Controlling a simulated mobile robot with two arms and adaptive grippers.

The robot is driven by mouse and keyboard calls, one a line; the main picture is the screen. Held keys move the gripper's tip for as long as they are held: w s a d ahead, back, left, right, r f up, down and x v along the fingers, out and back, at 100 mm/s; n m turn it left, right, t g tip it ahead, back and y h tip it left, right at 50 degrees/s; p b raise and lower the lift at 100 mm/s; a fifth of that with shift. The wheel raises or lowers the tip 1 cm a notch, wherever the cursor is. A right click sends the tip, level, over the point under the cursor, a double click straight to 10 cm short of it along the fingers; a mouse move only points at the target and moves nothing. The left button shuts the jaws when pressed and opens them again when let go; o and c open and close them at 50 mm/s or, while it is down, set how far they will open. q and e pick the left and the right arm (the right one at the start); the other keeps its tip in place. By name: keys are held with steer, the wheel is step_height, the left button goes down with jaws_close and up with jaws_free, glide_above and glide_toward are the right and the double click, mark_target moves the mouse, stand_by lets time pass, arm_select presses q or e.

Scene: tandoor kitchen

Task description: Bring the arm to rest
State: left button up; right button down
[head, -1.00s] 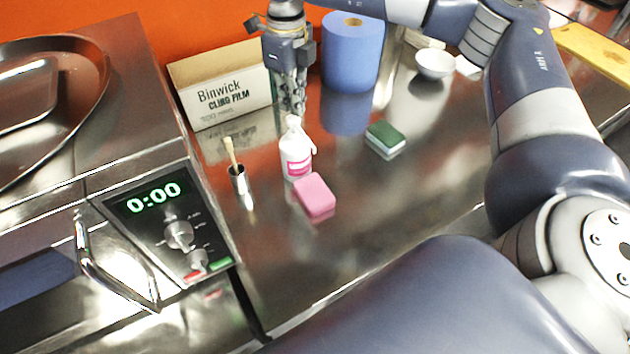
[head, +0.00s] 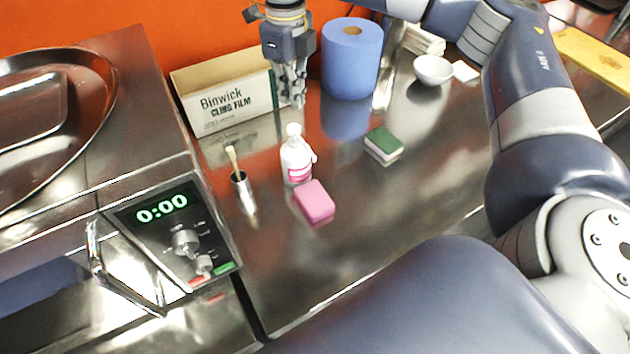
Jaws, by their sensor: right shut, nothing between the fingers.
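My right gripper (head: 292,100) points down at the back of the steel counter, in front of the right end of the cling film box and left of the blue paper roll. Its fingers are together with nothing between them. My right arm (head: 535,90) comes in from the right and reaches across the top of the view. My left gripper is not in view.
A cling film box (head: 225,105), a blue roll (head: 351,60), a white bowl (head: 433,70), a green sponge (head: 384,144), a pink sponge (head: 314,203) and a brush in a metal cup (head: 243,191) stand on the counter (head: 400,210). An oven (head: 180,232) is left. The counter's front middle is clear.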

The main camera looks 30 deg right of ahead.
steer(key=shift+r, duration=0.7)
